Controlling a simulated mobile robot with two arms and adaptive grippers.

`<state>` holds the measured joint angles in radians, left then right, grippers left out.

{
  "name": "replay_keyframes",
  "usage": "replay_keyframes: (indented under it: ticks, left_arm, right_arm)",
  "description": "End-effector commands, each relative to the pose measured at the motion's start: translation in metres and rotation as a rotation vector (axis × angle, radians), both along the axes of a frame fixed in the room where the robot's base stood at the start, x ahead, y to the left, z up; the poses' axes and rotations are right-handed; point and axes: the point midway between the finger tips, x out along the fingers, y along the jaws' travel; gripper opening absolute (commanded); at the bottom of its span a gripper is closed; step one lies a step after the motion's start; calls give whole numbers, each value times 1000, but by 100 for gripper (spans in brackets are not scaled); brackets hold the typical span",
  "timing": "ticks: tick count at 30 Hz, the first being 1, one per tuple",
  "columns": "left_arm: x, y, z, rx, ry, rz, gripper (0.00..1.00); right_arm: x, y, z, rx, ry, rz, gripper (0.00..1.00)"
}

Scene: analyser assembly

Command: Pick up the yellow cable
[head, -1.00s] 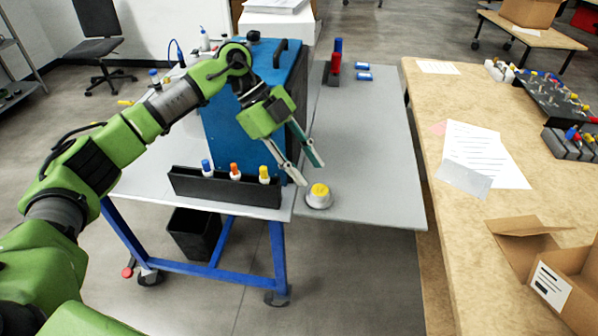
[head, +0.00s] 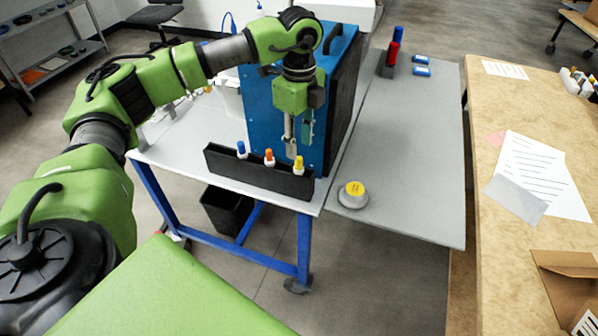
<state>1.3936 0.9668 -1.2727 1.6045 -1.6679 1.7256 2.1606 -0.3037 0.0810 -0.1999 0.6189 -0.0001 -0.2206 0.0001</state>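The yellow-capped cable end (head: 299,163) stands upright at the right end of a low black rack (head: 260,174) on the cart's front edge. An orange one (head: 269,157) and a blue one (head: 241,149) stand to its left in the same rack. My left gripper (head: 298,146) points down just above and behind the yellow one, in front of the blue box. Its two fingers are apart with nothing seen between them. In this view I cannot tell the exact depth between the fingertips and the yellow cap. My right gripper is out of view.
The blue box (head: 259,112) stands close behind the rack. A round grey button with a yellow top (head: 354,194) sits right of the rack on the grey side shelf (head: 407,150). Red and blue items stand at its back. A wooden table (head: 500,120) is at the right.

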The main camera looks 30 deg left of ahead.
Motion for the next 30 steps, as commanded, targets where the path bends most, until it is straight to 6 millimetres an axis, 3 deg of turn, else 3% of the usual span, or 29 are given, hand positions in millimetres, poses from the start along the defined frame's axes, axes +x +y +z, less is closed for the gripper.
replay_keyframes:
  ticks: [12,20,21,24,25,30]
  left_arm:
    - [-5,-1,-49,-1,2,0,33]
    - [-4,-2,-54,-1,0,0,33]
    - [-4,-2,-54,-1,0,0,30]
    - [-4,-2,-54,-1,0,0,4]
    - [-4,-2,-54,-1,0,0,0]
    - [-4,-2,-53,-1,0,0,0]
  right_arm:
    - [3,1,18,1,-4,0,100]
    - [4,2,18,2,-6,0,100]
    - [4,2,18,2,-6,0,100]
    - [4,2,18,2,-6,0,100]
    - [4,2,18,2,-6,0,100]
    - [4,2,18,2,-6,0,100]
